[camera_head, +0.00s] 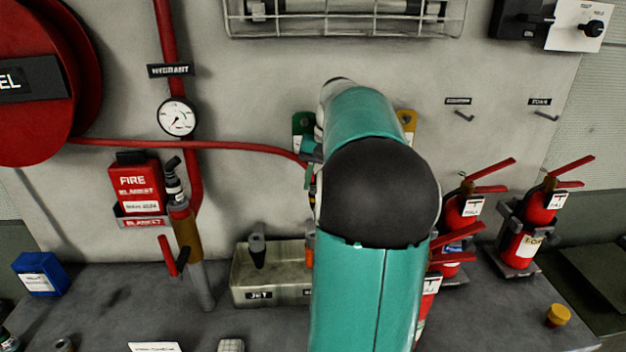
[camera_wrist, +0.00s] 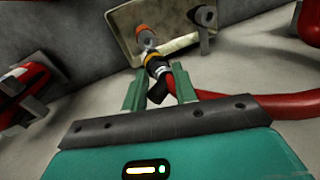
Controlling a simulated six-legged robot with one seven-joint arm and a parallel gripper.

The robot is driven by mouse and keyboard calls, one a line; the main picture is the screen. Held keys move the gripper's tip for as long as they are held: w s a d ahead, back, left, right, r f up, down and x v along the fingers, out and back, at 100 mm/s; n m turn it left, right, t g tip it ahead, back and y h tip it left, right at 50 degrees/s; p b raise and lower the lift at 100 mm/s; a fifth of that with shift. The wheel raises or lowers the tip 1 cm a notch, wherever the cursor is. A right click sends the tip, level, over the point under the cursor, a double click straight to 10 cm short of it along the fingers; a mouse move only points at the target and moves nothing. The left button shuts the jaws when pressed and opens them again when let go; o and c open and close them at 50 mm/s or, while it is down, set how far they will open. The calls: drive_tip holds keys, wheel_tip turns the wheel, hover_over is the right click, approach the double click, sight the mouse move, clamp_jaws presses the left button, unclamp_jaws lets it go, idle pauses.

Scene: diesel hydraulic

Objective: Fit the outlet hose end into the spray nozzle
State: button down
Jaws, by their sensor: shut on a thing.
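The red hose (camera_wrist: 270,105) runs in from the right in the wrist view, and its dark end with a yellow-orange band (camera_wrist: 157,64) is between the teal fingers of my gripper (camera_wrist: 160,88). My gripper is shut on this hose end. Just beyond its tip, an orange-topped nozzle (camera_wrist: 144,33) stands in a metal tray (camera_wrist: 122,18). Tip and nozzle overlap in this view, and I cannot tell whether they touch. In the head view my arm hides most of my gripper; the orange nozzle (camera_head: 310,240) shows only in part beside it.
A grey-black nozzle (camera_head: 257,250) stands in the tray (camera_head: 268,276) above a "JET" label. The red hose (camera_head: 200,143) crosses the wall from the reel (camera_head: 40,110). A pipe with lever valve (camera_head: 186,240) is left of the tray; fire extinguishers (camera_head: 525,235) stand right.

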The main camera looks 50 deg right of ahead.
drive_tip(key=shift+s, duration=0.15)
drive_tip(key=shift+t, duration=0.3)
drive_tip(key=shift+f+t+y, duration=0.1)
drive_tip(key=shift+t+y, duration=0.2)
drive_tip(key=shift+y, duration=0.1)
drive_tip(key=shift+f, duration=2.5)
